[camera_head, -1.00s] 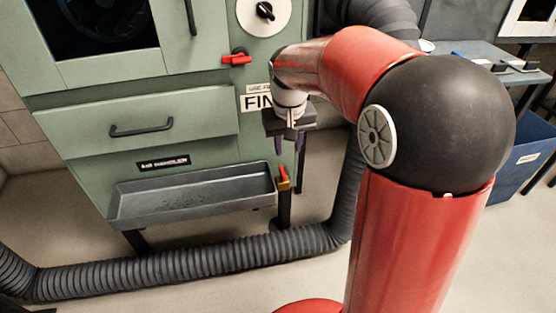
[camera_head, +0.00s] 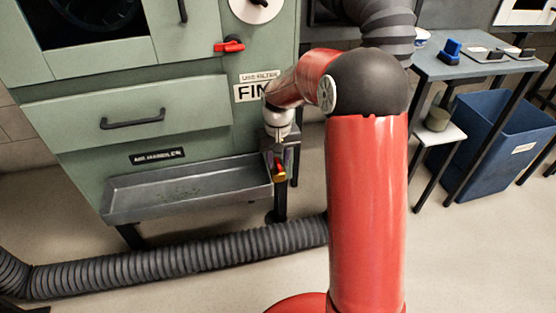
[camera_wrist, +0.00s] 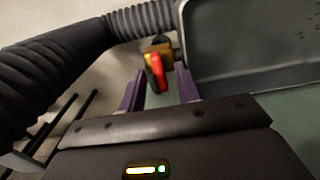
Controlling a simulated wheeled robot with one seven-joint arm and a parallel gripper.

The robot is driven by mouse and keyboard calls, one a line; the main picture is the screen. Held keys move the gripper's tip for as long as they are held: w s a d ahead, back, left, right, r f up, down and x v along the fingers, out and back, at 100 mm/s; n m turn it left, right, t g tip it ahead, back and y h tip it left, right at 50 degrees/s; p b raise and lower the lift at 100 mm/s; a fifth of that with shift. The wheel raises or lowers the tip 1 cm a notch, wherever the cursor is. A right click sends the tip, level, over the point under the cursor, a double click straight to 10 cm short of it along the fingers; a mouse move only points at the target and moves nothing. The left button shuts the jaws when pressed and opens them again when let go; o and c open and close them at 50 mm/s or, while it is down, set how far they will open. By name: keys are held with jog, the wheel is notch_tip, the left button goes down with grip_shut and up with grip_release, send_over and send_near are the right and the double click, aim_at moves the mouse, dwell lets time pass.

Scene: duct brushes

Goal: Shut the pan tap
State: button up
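The pan tap has a brass body (camera_wrist: 160,48) and a red lever (camera_wrist: 157,73), at the corner of the grey drip pan (camera_head: 190,204) under the green cabinet. In the head view the tap (camera_head: 280,175) is partly hidden by my gripper (camera_head: 283,150). In the wrist view my gripper (camera_wrist: 160,92) is open, its two purple fingers apart and empty. The red lever points toward me and lies just beyond the fingertips, between them in the picture. I cannot tell whether any finger touches it.
Another red lever (camera_head: 229,46) sits higher on the cabinet front. A ribbed grey duct (camera_head: 190,262) runs along the floor below the pan, and it also shows close by in the wrist view (camera_wrist: 50,75). A blue bin (camera_head: 497,150) and a side table stand at right.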

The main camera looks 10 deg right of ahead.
grip_shut()
dwell(0.5)
jog(key=m, duration=0.4)
jog(key=shift+m+p, duration=0.3)
jog(key=shift+p, duration=0.05)
jog(key=m+p, duration=0.1)
jog(key=m, duration=0.3)
jog(key=shift+m, duration=0.3)
jog(key=m+p, duration=0.2)
jog(key=m, duration=0.3)
jog(key=shift+m+p, duration=0.75)
jog(key=shift+m, duration=1.15)
